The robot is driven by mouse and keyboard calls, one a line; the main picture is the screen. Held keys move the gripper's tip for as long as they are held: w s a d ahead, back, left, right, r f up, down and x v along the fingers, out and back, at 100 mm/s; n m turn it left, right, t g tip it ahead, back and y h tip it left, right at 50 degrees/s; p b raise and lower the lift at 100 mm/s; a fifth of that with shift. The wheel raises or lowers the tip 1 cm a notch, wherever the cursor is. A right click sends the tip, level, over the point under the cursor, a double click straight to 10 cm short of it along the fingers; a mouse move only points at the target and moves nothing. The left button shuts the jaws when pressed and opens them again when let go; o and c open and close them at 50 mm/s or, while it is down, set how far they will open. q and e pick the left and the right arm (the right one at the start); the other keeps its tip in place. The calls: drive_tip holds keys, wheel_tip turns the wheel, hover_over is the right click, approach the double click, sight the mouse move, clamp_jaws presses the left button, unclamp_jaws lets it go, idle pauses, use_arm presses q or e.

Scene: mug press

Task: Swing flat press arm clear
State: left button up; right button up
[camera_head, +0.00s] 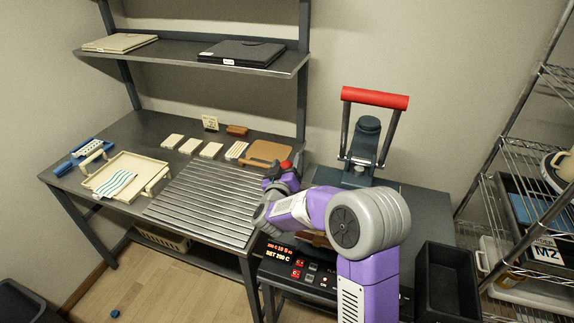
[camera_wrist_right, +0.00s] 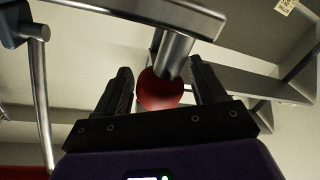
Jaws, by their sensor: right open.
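The press (camera_head: 367,140) stands at the back of the right-hand table with its red bar handle (camera_head: 375,97) raised. A red ball knob (camera_head: 286,166) shows at the right gripper; in the right wrist view the knob (camera_wrist_right: 158,92) sits on the end of a metal rod (camera_wrist_right: 172,55). My right gripper (camera_head: 281,174) is open, with one finger on each side of the knob. I cannot tell whether either finger touches it. My purple right arm hides much of the press's lower part and the arm behind the knob. My left gripper is not in view.
A control box (camera_head: 287,262) with a lit display sits at the table's front. A black bin (camera_head: 447,285) stands right of my arm, before a wire rack (camera_head: 530,150). A slatted metal surface (camera_head: 205,203), a cream tray (camera_head: 125,172) and several pale tiles (camera_head: 188,146) lie left.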

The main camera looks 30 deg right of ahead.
drive_tip(key=shift+w+d, duration=0.1)
drive_tip(key=shift+d, duration=0.05)
drive_tip(key=shift+c, duration=0.5)
clamp_jaws()
